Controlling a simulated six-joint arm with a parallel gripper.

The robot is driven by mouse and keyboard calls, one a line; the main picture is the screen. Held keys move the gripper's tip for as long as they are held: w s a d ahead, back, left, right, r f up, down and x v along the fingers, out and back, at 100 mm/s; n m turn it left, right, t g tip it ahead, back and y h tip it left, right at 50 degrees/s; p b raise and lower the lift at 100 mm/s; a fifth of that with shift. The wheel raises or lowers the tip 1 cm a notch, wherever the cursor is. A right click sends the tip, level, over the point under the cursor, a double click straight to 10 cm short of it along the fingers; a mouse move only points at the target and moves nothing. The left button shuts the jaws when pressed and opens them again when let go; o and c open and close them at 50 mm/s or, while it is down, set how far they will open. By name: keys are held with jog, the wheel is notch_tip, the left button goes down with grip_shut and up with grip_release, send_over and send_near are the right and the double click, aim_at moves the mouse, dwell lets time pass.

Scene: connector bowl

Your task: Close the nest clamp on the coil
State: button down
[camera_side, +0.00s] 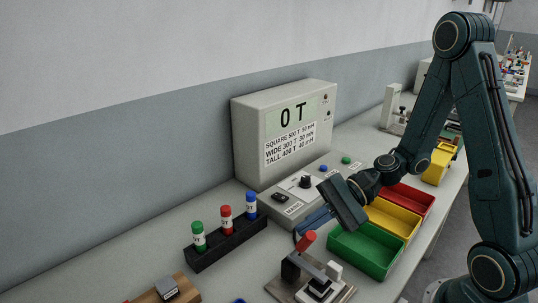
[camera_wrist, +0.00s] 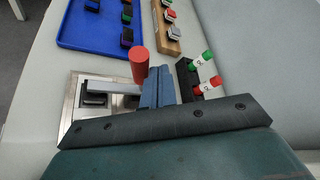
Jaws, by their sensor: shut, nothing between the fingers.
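The nest clamp (camera_side: 290,272) stands on a metal plate at the bottom of the side view. Its red handle (camera_side: 307,240) is raised and leans to the right. In the wrist view the red handle (camera_wrist: 139,65) stands at the end of a grey lever. A dark block (camera_wrist: 95,99) sits on the plate near the lever; I cannot tell whether it is the coil. My gripper (camera_side: 299,232) is shut and empty, with its blue fingers right beside the handle. The fingers also show in the wrist view (camera_wrist: 158,80); I cannot tell whether they touch the handle.
A grey meter (camera_side: 285,130) reading 0 T stands behind. Green (camera_side: 365,250), yellow (camera_side: 392,218) and red bins (camera_side: 408,198) lie to the right. A black rack (camera_side: 228,246) holds marked cylinders. A blue tray (camera_wrist: 75,35) and a wooden rack (camera_wrist: 172,48) hold several small parts.

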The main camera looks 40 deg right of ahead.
jog(key=s+d, duration=0.1)
jog(key=d, duration=0.8)
jog(key=shift+d+f, duration=0.2)
dwell(0.8)
jog(key=shift+s+a, duration=0.1)
dwell(0.3)
jog(key=s+r+n+h, duration=1.2)
jog(key=r+n, duration=0.1)
jog(key=shift+s+r+t+h, duration=0.2)
jog(key=shift+r+t+h, duration=0.1)
jog(key=shift+t, duration=0.1)
dwell(0.5)
